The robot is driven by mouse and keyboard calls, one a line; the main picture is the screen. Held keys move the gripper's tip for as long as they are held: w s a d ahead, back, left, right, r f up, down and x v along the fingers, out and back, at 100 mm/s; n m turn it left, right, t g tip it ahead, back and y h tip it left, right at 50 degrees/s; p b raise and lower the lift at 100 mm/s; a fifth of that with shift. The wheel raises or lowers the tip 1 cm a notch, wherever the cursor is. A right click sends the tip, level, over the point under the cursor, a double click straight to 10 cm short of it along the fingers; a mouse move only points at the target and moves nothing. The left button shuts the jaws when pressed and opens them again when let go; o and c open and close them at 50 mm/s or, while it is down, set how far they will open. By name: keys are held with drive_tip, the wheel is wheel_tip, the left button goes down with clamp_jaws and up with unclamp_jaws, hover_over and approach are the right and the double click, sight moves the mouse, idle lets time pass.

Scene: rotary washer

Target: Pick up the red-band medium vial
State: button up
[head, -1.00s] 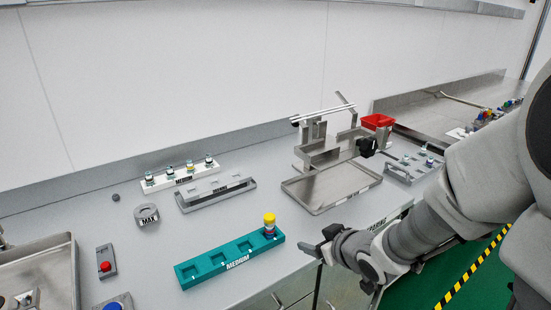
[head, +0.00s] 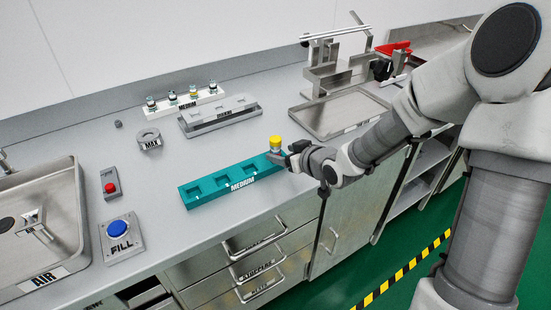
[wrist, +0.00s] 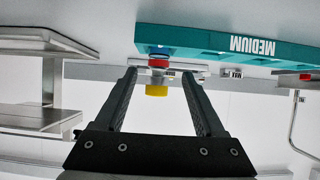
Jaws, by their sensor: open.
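The red-band medium vial has a yellow cap (head: 275,142) and stands upright in the right end slot of the teal MEDIUM rack (head: 205,198). In the wrist view, which is upside down, its red band (wrist: 158,63) and yellow cap (wrist: 157,91) show in the gap between my fingers. My gripper (wrist: 158,75) is open, with one finger on each side of the vial in the picture; contact is not visible. In the head view my gripper (head: 287,159) is beside the vial, partly covering its lower part.
A white rack (head: 185,103) with several vials and a grey rack (head: 222,117) stand behind. A metal tray (head: 335,117) is at the back right. A red button (head: 109,187), a blue FILL button (head: 117,229) and a sink-like tray (head: 62,210) are at left.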

sight(278, 154)
drive_tip(key=shift+b+x, duration=0.65)
drive_tip(key=shift+x, duration=2.05)
drive_tip(key=shift+d+f, duration=0.1)
drive_tip(key=shift+f, duration=0.1)
drive_tip(key=shift+c, duration=0.4)
drive_tip(key=shift+s+d+f, duration=0.1)
drive_tip(key=shift+f, duration=0.05)
clamp_jaws()
